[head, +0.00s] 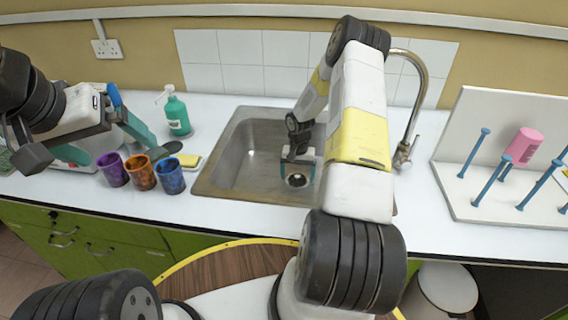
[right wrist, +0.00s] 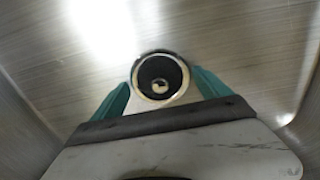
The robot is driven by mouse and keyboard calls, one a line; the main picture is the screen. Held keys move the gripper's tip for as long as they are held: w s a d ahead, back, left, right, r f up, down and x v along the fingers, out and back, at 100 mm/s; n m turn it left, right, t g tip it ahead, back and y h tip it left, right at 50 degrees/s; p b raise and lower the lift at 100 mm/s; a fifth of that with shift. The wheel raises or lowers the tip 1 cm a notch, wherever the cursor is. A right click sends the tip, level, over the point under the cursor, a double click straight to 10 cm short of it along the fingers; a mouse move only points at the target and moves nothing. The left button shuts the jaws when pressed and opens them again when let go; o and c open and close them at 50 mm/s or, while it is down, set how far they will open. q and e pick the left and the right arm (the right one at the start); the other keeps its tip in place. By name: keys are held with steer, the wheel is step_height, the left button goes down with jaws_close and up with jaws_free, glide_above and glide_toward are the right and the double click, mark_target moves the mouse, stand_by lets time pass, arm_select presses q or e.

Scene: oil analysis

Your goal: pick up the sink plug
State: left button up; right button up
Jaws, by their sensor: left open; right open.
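The sink plug (head: 297,180) is a small dark disc with a pale centre, at the drain in the floor of the metal sink (head: 232,165). In the right wrist view the plug (right wrist: 160,77) sits inside a bright metal ring. My right gripper (head: 298,170) reaches down into the sink above the plug, open and empty. Its teal fingers (right wrist: 162,84) show on either side of the plug; I cannot tell whether they touch it. My left gripper (head: 118,148) is open and empty over the counter at the left.
Purple, orange and blue cups (head: 141,173) stand left of the sink, with a green soap bottle (head: 177,116) behind. The tap (head: 410,120) rises behind my right arm. A pegged drying rack (head: 500,205) with a pink cup (head: 525,146) stands at the right.

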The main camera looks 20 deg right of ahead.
steer(key=c, duration=1.5)
